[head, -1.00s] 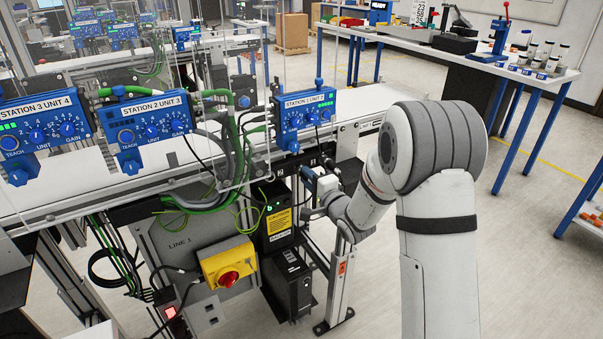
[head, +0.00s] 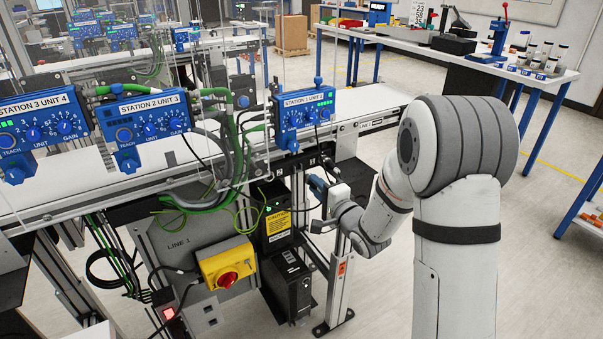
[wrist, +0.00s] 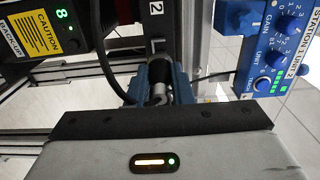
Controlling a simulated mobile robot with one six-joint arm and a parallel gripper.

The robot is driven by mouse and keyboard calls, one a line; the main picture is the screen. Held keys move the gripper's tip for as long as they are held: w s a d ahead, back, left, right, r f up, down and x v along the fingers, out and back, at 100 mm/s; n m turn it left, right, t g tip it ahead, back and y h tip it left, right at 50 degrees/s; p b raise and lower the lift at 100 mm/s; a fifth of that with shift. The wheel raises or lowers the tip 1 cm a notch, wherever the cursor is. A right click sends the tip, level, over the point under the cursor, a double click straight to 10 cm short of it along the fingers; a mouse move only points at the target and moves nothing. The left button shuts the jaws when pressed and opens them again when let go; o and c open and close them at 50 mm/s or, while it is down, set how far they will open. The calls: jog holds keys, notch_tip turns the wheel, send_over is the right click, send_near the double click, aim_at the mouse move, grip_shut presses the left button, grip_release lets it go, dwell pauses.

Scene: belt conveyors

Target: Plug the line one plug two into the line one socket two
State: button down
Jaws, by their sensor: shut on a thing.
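A white "2" label (wrist: 154,8) is on the dark rail ahead of the plug in the wrist view. The socket's opening cannot be made out.
The STATION 1 UNIT 2 box (head: 305,118) hangs above the rail, right in the wrist view. A black backup unit with a yellow caution label (head: 278,227) stands left of the gripper. A metal leg (head: 340,290) is below. A black cable (wrist: 215,75) runs right of the plug.

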dwell(0.3)
jog(key=shift+s+a+f+b, duration=0.1)
jog(key=shift+a+b, duration=0.05)
jog(key=shift+b, duration=0.25)
jog(key=s+a+b, duration=0.6)
jog(key=b, duration=0.5)
jog(key=shift+x, duration=2.45)
jog(key=shift+x, duration=0.75)
jog(key=c, duration=1.2)
grip_release()
